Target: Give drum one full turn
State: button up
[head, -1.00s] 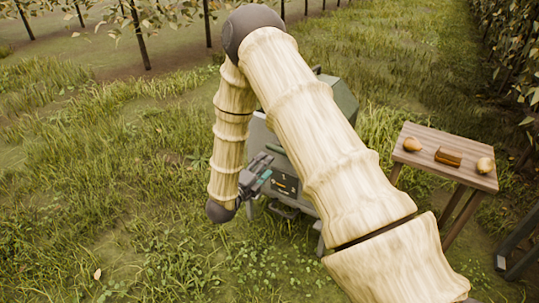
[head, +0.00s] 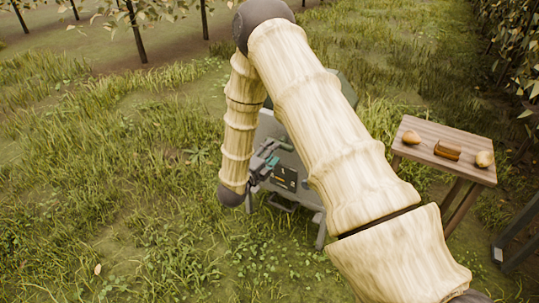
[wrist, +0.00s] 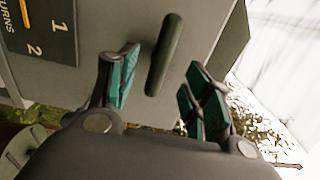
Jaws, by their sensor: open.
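The drum (head: 347,88) is a dark green faceted body on a grey machine, mostly hidden behind my arm in the head view. In the wrist view, a dark green bar-shaped handle (wrist: 165,55) stands before the machine's grey-green face (wrist: 105,25). My gripper (wrist: 162,74) is open, with one teal-padded finger on each side of the handle's lower part. The fingers appear apart from the handle. In the head view, my gripper (head: 268,160) is at the machine's front left.
A dark panel (wrist: 45,30) marked "TURNS", 1 and 2 is left of the handle; it also shows in the head view (head: 286,179). A wooden table (head: 440,137) with pears and a brown block stands at right. Grass lies open at left.

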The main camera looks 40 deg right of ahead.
jog(key=shift+x, duration=2.85)
jog(key=shift+w, duration=0.1)
grip_shut()
jog(key=shift+f+m+b, duration=0.25)
jog(key=shift+m+b, duration=0.55)
jog(key=shift+b, duration=0.25)
jog(key=m+b, duration=0.2)
jog(key=m, duration=0.1)
jog(key=shift+r+b, duration=0.1)
jog(key=shift+b, duration=0.2)
jog(key=shift+r+m, duration=0.2)
jog(key=shift+m, duration=0.3)
jog(key=shift+b, duration=0.3)
